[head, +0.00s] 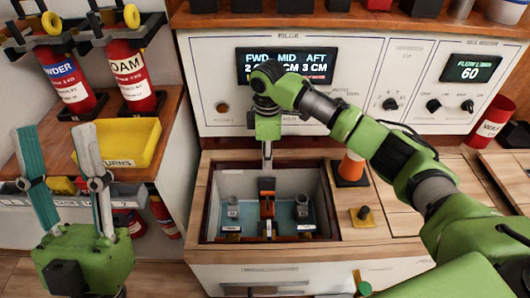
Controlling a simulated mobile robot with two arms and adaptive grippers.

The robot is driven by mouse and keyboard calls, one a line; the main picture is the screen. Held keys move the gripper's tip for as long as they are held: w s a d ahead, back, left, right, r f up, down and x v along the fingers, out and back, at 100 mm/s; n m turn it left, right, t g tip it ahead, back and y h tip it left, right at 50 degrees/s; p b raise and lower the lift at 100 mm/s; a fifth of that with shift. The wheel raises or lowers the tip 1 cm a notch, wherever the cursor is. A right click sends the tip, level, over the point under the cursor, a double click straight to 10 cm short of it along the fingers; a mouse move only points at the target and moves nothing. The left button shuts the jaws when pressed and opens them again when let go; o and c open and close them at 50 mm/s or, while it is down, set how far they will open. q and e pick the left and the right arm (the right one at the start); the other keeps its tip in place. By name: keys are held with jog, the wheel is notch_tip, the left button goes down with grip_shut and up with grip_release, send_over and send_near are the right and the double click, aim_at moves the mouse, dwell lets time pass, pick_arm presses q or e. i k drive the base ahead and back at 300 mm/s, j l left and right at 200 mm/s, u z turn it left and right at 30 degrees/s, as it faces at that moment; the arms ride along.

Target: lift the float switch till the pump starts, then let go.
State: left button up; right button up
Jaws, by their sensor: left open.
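An open well (212,198) in the counter has water in its bottom. In its middle stands an orange and dark piece (267,209), which may be the float switch; its details are too small to tell. My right gripper (267,164) points down at the well's back edge, above and behind this piece. Its fingers are seen edge-on, so I cannot tell whether they are apart or whether they touch anything. My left gripper (54,132) is open and empty, fingers up, at the lower left, away from the well. The bilge panel's display (287,65) is partly hidden by my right arm.
Two grey fittings (232,208) (303,208) flank the middle piece. An orange cone-like object (352,166) and a yellow block with a knob (362,215) stand right of the well. A yellow bin (117,142) and red extinguishers (130,78) are at left. A flow display (470,68) reads 60.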

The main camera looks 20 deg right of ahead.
aim_at(267, 206)
jog(key=k, duration=1)
